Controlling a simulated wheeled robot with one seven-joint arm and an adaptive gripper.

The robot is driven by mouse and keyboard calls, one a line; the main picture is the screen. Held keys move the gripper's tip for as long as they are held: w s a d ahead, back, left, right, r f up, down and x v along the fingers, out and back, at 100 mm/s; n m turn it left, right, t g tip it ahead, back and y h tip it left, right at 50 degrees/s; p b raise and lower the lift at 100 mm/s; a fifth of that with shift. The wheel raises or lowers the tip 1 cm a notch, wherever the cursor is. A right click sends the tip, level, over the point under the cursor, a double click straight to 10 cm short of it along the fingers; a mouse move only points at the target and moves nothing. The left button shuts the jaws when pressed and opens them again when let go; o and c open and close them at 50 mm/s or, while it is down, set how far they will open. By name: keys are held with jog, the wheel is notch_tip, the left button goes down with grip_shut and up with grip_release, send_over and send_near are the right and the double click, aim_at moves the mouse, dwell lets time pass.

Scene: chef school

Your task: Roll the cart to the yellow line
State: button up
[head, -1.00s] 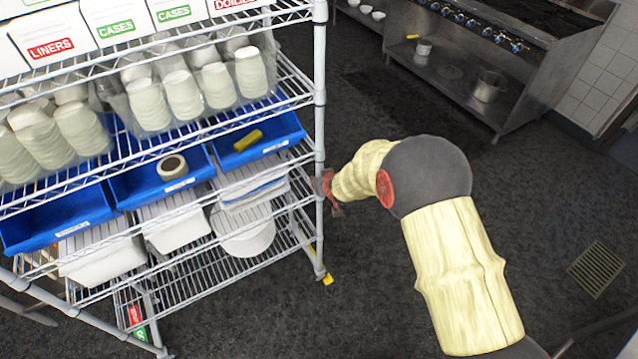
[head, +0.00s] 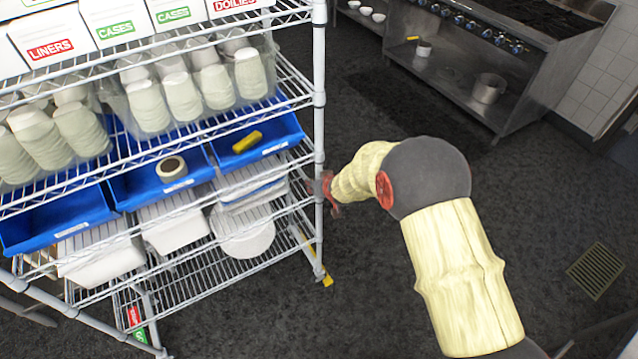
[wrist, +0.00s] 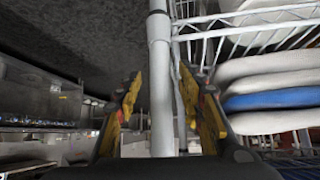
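The cart (head: 319,150) is a tall chrome wire rack with several shelves, filling the left half of the head view. Its near right post also stands upright in the wrist view (wrist: 160,90). My gripper (head: 330,187) is at this post, about mid-height. In the wrist view my gripper's yellow-padded fingers (wrist: 160,85) stand on either side of the post, with a visible gap to each side. A short yellow strip (head: 328,281) shows at the floor beside the post's foot. I cannot tell whether it is part of the yellow line.
The cart holds labelled boxes (head: 115,20), bagged cups (head: 183,100), blue bins (head: 255,140) and white tubs. A steel stove (head: 470,70) with a shelf stands at the back right. A floor drain (head: 596,271) lies at the right. Dark floor between is clear.

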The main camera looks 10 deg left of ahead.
jog(key=shift+r, duration=0.1)
jog(key=v, duration=1.2)
jog(key=s+d+f+g+h, duration=0.3)
jog(key=s+d+g, duration=0.1)
jog(key=s+d, duration=0.5)
jog(key=s+d+r+m+t, duration=0.1)
jog(key=s+d+r+m, duration=0.2)
jog(key=s+d+r, duration=0.6)
jog(key=s+d+r+m+h, duration=0.1)
jog(key=s+d+r+m, duration=0.1)
jog(key=s+d+r, duration=0.7)
jog(key=s+r, duration=0.5)
jog(key=r, duration=0.4)
jog(key=shift+d+m+t, duration=0.25)
jog(key=shift+m+t, duration=0.15)
